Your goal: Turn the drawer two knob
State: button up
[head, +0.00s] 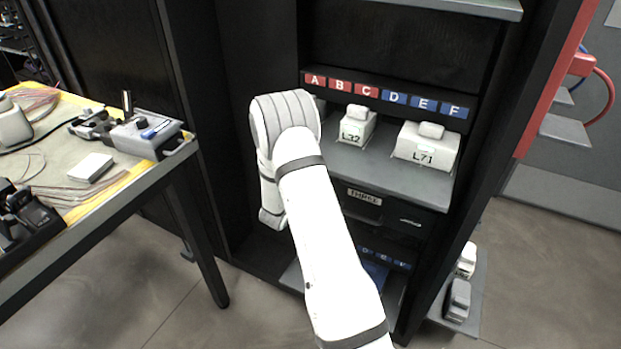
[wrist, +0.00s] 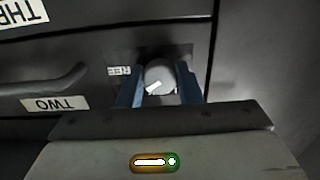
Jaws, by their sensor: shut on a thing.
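In the wrist view, the round grey drawer two knob (wrist: 163,73) sits on a dark drawer front, with a slanted white mark on its face. My gripper (wrist: 161,84) has its two blue fingers on either side of the knob, shut on it. A small upside-down label (wrist: 119,71), which seems to read FREE, is just left of the knob. The TWO label (wrist: 55,103) is upside down further left, beside a dark handle (wrist: 45,84). In the head view, my arm hides the gripper and the knob.
In the head view, the drawer labelled THREE (head: 364,196) is under a grey shelf (head: 378,171) with white boxes L32 (head: 356,128) and L71 (head: 426,150). A cluttered workbench (head: 108,196) stands left. A low shelf (head: 470,315) at right holds small devices.

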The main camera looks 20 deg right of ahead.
jog(key=shift+m+b, duration=3.35)
jog(key=shift+m, duration=0.15)
jog(key=shift+d, duration=0.1)
jog(key=o, duration=1)
jog(key=p+v, duration=0.2)
jog(key=v, duration=0.6)
